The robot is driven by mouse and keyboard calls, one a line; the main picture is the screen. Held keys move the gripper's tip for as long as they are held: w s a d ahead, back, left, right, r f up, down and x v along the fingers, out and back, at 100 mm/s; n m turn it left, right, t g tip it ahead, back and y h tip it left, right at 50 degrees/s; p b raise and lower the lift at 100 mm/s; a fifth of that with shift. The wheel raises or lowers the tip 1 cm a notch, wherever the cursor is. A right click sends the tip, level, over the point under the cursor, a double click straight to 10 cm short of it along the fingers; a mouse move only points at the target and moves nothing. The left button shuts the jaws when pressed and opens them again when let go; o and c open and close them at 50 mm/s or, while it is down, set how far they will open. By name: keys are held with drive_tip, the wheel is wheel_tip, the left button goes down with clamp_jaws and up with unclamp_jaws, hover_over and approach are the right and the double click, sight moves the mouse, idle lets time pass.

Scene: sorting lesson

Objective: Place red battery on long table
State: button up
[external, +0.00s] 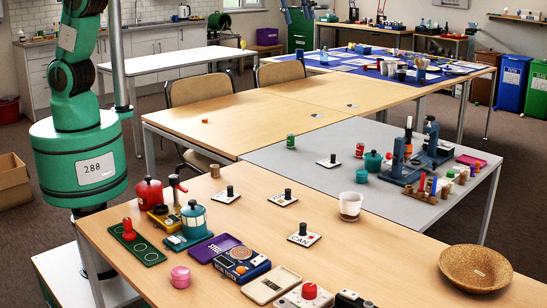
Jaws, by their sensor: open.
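I cannot single out the red battery with certainty. A small red cylinder (434,186) stands among several small cylinders at the right of the grey table (262,158). A red-banded can (360,150) stands farther left on that table. A small orange-red piece (205,121) lies on the wooden table (240,112) behind. Which table is the long table is not marked; a long one with a blue covering (345,60) stands at the back.
Two chairs stand behind. The wooden table behind is mostly clear.

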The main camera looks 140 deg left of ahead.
drive_tip(key=w+a+f+n+g, duration=0.15)
drive_tip(key=a+f, duration=0.25)
drive_tip(key=a, duration=0.4)
drive_tip(key=w+a+f+t, duration=0.15)
drive_tip(key=a+f, duration=0.25)
drive_tip(key=a, duration=0.4)
drive_tip(key=n+g+h, duration=0.1)
drive_tip(key=n+g, duration=0.2)
hover_over(362, 144)
wheel_tip(362, 144, down, 34)
drive_tip(key=shift+f, duration=0.2)
wheel_tip(362, 144, down, 8)
drive_tip(key=shift+s+a+f+b, duration=0.1)
drive_tip(key=shift+a+f+b, duration=0.1)
drive_tip(key=shift+b, duration=0.55)
